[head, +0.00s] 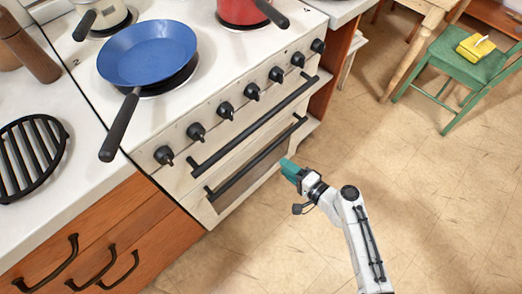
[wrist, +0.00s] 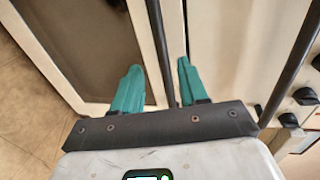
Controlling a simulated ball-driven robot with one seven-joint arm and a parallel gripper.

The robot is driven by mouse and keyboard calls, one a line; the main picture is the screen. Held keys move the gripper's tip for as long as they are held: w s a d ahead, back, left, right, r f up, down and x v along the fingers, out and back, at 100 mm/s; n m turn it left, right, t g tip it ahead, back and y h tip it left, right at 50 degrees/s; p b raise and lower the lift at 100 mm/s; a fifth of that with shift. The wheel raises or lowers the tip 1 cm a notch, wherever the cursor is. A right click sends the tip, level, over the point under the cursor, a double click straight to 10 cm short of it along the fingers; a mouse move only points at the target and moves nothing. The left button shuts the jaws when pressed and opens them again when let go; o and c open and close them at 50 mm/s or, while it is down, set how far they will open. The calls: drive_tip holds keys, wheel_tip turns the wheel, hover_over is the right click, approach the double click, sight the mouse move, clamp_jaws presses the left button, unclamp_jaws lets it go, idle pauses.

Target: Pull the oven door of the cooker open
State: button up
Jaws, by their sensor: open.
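The cooker (head: 222,70) is cream-white, and its oven door (head: 232,195) looks shut. The door has a dark window, which also shows in the wrist view (wrist: 90,40). A long black bar handle (head: 256,158) runs along the door's top. My gripper (head: 287,167) has teal fingers and is open, in front of the right part of the door. In the wrist view the handle (wrist: 161,50) runs between my two fingers (wrist: 158,82), nearer the right one. Whether the fingertips reach past the bar is hard to tell.
A second black bar (head: 255,123) runs above the door handle, below several black knobs (head: 224,110). A blue pan (head: 147,52) stands on the hob, its handle over the front edge. Wooden drawers (head: 100,245) adjoin at left. Floor (head: 440,190) is clear before a green chair (head: 468,65).

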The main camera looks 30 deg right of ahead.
sight(266, 152)
drive_tip(key=x, duration=1)
drive_tip(key=shift+w+r+b, duration=0.1)
drive_tip(key=shift+b, duration=0.3)
clamp_jaws()
